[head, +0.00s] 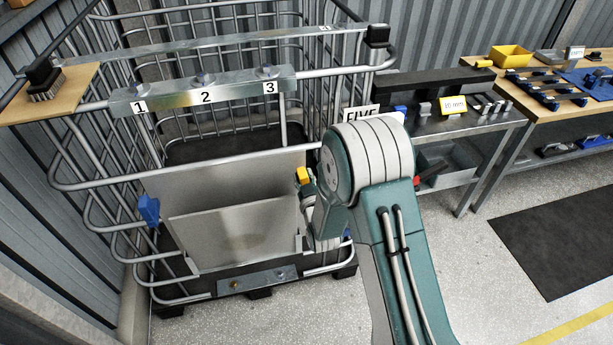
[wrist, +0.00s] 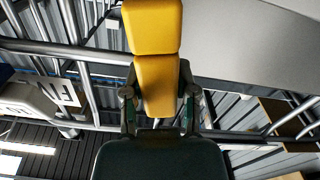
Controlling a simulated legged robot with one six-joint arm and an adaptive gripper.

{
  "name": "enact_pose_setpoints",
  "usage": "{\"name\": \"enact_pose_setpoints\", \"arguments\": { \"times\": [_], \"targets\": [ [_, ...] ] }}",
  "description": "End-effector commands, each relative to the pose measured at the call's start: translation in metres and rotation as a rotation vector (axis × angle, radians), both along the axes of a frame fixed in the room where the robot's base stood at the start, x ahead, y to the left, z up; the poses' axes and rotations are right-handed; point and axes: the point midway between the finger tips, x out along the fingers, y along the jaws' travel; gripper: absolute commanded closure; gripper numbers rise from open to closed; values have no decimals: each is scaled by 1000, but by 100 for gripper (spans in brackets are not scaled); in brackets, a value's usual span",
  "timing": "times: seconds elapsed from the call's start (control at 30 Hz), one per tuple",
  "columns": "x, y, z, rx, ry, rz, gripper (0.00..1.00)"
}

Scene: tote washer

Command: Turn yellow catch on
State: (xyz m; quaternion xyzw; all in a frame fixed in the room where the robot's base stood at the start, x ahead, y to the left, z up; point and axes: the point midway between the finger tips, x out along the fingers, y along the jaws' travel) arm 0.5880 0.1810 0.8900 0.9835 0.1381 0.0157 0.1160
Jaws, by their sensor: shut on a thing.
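The yellow catch (head: 303,175) sits at the right edge of the metal panel on the front of the wire cage, in the head view. In the wrist view the yellow catch (wrist: 157,30) shows as two yellow blocks in line, the nearer one between my fingers. My gripper (wrist: 158,88) is shut on the yellow catch, one dark finger on each side. In the head view my arm hides most of the gripper and the lower part of the catch.
A blue catch (head: 148,210) is at the panel's left edge. The grey metal panel (head: 235,235) fills the cage front, below a rail (head: 190,92) numbered 1, 2, 3. A workbench with a yellow bin (head: 510,56) stands at the right. Open floor lies right of my arm.

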Motion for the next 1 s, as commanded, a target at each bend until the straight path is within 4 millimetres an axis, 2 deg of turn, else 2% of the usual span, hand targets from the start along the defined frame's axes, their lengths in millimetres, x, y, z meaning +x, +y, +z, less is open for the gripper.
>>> {"name": "enact_pose_setpoints", "arguments": {
  "times": [0.6,1.0],
  "targets": [
    [-8,28,-16,-561,-160,6,100],
    [-11,38,-31,-875,-252,7,100]
  ]
}}
